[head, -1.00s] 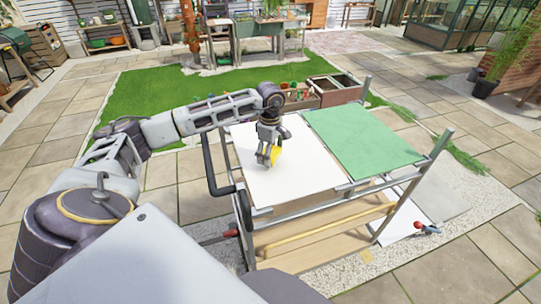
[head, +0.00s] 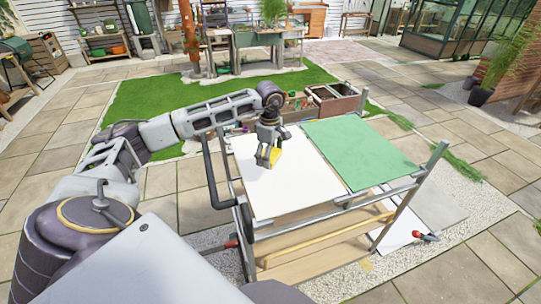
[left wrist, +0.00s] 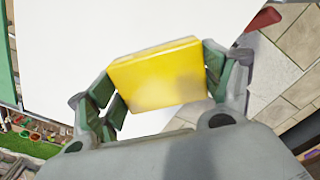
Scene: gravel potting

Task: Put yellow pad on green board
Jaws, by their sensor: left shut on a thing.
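The yellow pad (left wrist: 158,77) is a flat block between the two fingers of my left gripper (left wrist: 165,85) in the left wrist view. The gripper is shut on it. In the head view the left gripper (head: 268,158) hangs over the white board (head: 284,190), with a small part of the yellow pad (head: 275,154) showing. I cannot tell how far the pad is above the white board. The green board (head: 361,154) lies flat to the right of the white board on the same metal-framed cart, with nothing on it. My right gripper is not in view.
The cart has metal corner posts, one upright at the right (head: 435,160), and a black handle (head: 212,175) at the left. A red-handled tool (head: 424,237) lies low at the right. Planter boxes (head: 333,98) stand behind the cart.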

